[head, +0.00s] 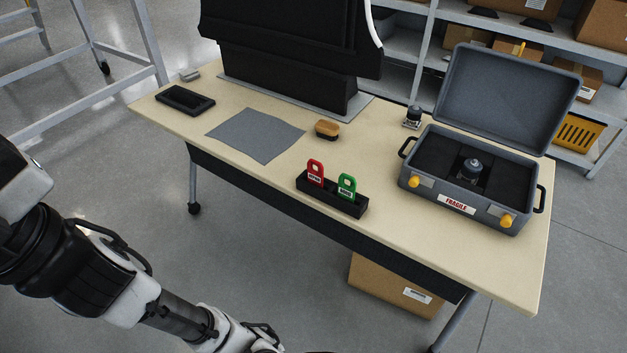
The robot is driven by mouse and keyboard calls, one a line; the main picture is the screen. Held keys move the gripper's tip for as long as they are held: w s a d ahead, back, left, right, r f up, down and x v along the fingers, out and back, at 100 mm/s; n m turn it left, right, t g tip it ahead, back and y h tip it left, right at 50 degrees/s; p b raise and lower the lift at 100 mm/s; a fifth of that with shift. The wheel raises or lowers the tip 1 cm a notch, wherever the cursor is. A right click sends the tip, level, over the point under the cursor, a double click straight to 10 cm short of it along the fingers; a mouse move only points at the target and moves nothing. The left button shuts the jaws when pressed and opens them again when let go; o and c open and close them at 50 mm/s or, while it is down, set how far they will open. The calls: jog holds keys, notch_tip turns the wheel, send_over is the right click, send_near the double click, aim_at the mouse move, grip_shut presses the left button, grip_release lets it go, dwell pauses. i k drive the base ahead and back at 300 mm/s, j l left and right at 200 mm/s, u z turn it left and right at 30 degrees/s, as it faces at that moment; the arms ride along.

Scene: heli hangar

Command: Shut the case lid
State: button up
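The grey case (470,185) stands at the right end of the table. Its lid (508,97) is open and tilted back past upright, on the far side. Black foam lines the case, and a dark round part (471,168) sits in the middle. Two yellow latches and a "FRAGILE" label are on the front wall, and black handles are on both sides. My arm reaches in from the lower left, well apart from the case. My gripper is not visible in the head view.
The table (400,240) holds a black rack (332,194) with red and green tags, a brush (327,129), a grey cloth (255,134), a black tray (185,99) and a small part (412,117). A large black object (290,50) stands behind. Shelves (400,68) rise behind the case.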

aim_at(516, 103)
jog(key=z, duration=0.2)
jog(key=l+z, duration=0.35)
jog(key=i+l+z, duration=0.15)
jog(key=l+z, duration=0.15)
jog(key=i+l+z, duration=0.15)
jog(key=l+z, duration=0.2)
jog(key=i+l+z, duration=0.15)
jog(key=l+z, duration=0.2)
jog(key=i+l+z, duration=0.75)
jog(key=i+u, duration=0.35)
jog(key=i+l+u, duration=0.2)
jog(key=i+u, duration=0.15)
jog(key=i, duration=0.2)
jog(key=i+u, duration=0.25)
jog(key=u, duration=0.15)
jog(key=i+u, duration=0.3)
jog(key=u, duration=0.15)
jog(key=i+l+u, duration=0.1)
jog(key=i+u, duration=0.15)
jog(key=u, duration=0.15)
jog(key=i+l+u, duration=0.2)
jog(key=u, duration=0.25)
jog(key=i+l+u, duration=0.2)
jog(key=u, duration=0.2)
jog(key=l, duration=0.1)
